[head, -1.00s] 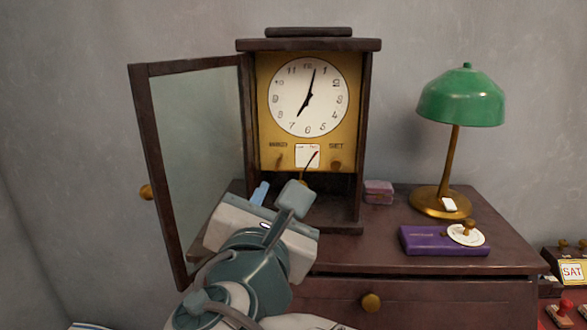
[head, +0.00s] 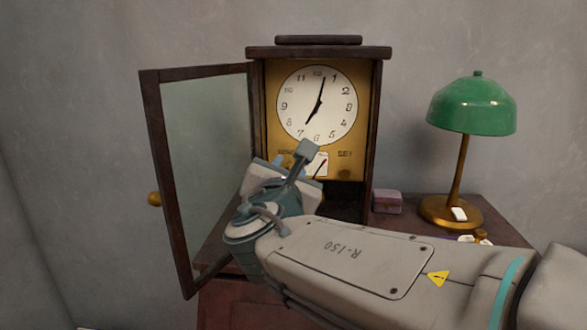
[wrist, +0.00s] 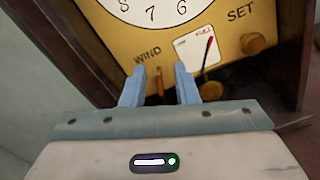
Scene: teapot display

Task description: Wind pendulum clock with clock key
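The pendulum clock (head: 377,135) stands on the cabinet with its glass door (head: 200,160) swung open to the left. Its white dial (head: 316,104) is in clear view, and the wrist view shows its gold front (wrist: 110,38). A small brown key (wrist: 160,82) projects below the WIND label. My gripper (wrist: 159,86) is open in front of the gold front, one blue finger on each side of the key, with gaps showing. In the head view my gripper (head: 272,167) hides the key. A gauge card (wrist: 195,52) with a red-tipped needle near FULL is right of the fingers.
The SET knob (wrist: 252,43) is right of the gauge. A green lamp (head: 472,105) and a small pinkish box (head: 387,201) stand right of the clock. My arm covers much of the cabinet top.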

